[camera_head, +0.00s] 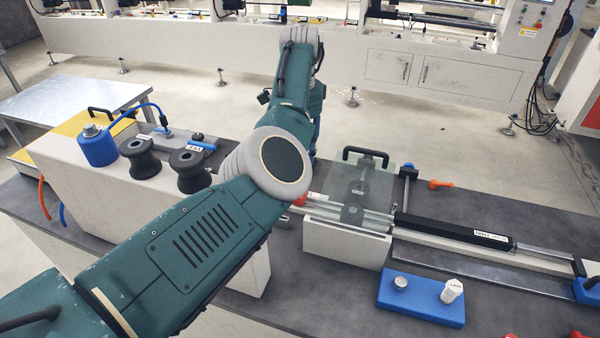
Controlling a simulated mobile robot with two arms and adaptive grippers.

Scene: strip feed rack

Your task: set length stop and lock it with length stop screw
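A blue block (587,290) sits at the right end of the long rail (480,254), cut by the picture edge, with a dark upright part at its left. It may be the length stop, but I cannot tell for sure. No length stop screw can be clearly made out; a small orange part (440,184) lies on the dark table behind the rail. My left arm crosses the view from the lower left, and its upper links rise in the middle. Its fingers are hidden behind the arm.
A clear-covered feed unit (362,185) with a black handle stands mid-table. A black bar (453,232) lies along the rail. A blue tray (422,308) in front holds a metal knob (401,283) and a white-capped piece (452,291). Black rollers (190,170) stand left.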

